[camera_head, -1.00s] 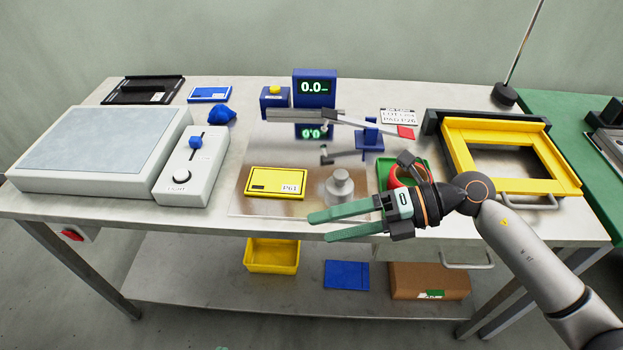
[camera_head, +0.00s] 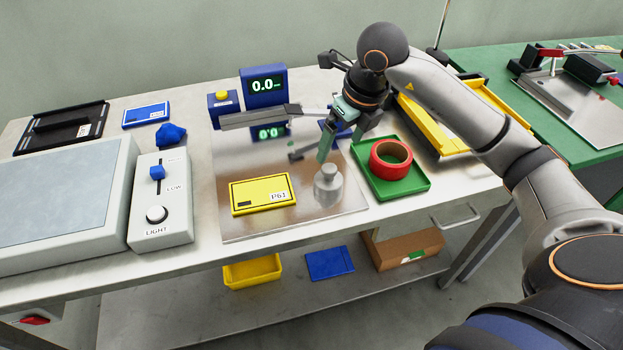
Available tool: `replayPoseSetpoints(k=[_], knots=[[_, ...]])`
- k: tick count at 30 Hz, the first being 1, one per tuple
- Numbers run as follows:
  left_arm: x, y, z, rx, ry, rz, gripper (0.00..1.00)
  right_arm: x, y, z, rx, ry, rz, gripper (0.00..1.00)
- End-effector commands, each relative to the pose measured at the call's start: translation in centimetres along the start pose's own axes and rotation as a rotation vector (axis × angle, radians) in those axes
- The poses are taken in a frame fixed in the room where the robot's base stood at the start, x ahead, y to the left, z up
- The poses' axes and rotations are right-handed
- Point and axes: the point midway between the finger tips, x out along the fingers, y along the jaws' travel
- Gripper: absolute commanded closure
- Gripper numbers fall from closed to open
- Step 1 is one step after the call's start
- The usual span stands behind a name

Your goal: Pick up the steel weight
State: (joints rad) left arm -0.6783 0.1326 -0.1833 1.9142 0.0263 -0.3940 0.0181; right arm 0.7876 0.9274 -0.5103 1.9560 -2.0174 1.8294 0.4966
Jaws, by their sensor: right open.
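The steel weight (camera_head: 328,189), a squat silver cylinder with a knob on top, stands upright on the shiny steel plate (camera_head: 270,223), right of the yellow P61 card. My right gripper (camera_head: 340,153) is open, with its green fingers pointing down just above and behind the weight. One fingertip shows close to the knob; I cannot tell whether it touches. My left gripper is not in view.
A green tray (camera_head: 418,188) with a red tape roll (camera_head: 391,160) sits just right of the weight. The yellow P61 card (camera_head: 263,194) lies to its left. Behind stand the gantry beam (camera_head: 255,117) and a blue display (camera_head: 264,86) reading 0.0. A yellow frame (camera_head: 432,128) lies at right.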

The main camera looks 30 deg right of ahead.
Motion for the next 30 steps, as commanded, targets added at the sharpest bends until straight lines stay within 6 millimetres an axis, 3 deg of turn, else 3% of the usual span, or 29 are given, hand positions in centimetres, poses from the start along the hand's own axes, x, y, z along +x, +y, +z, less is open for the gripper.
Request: replayPoseSetpoints(k=[12,19,25,30], knots=[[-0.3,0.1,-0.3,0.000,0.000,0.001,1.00,6.3,-0.1,-0.1,0.003,0.004,-0.004,0.00],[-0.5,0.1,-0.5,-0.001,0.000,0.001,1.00,8.0,0.0,-0.2,0.002,0.004,-0.003,0.00],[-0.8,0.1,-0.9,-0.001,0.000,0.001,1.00,11.1,0.1,-0.4,0.003,0.005,-0.003,0.00],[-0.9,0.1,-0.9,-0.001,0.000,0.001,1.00,12.4,0.1,-0.4,0.001,0.002,-0.005,0.00]])
